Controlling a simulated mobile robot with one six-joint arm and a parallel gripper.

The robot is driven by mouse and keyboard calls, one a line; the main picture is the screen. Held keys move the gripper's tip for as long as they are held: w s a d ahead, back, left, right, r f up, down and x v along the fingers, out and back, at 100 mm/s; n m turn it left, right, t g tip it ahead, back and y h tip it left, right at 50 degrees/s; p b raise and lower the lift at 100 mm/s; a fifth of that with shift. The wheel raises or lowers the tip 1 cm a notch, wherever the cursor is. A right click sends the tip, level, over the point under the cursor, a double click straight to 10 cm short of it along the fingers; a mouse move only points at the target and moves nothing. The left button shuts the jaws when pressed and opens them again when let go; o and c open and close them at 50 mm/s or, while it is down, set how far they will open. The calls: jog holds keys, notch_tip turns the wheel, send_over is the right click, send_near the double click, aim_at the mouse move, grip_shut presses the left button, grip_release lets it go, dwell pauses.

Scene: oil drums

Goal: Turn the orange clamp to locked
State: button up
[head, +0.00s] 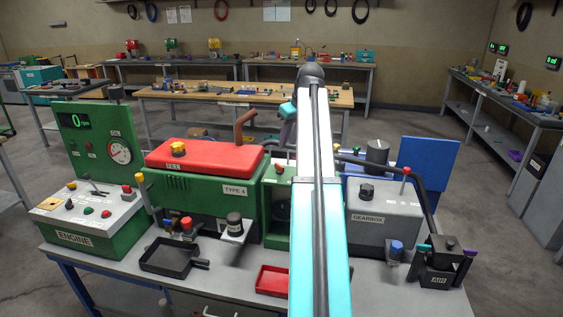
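I cannot pick out an orange clamp with certainty. An upright lever with an orange-yellow top (140,180) stands between the grey-topped ENGINE box (88,240) and the green TYPE-4 machine (208,206); I cannot tell whether it is the clamp. My white and teal arm reaches up through the middle of the head view and hides part of the bench behind it. A teal part of my arm shows left of its dark upper joint. My gripper is not visible.
The bench (220,285) carries a black tray (172,258), a red tray (272,281), a grey GEARBOX unit (383,208) and a black AIR unit (440,265). A gauge panel (93,138) stands at left. Bare bench shows along the front.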

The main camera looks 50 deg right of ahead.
aim_at(280, 165)
jog(key=shift+p+x, duration=1.65)
jog(key=shift+x, duration=4.3)
grip_shut()
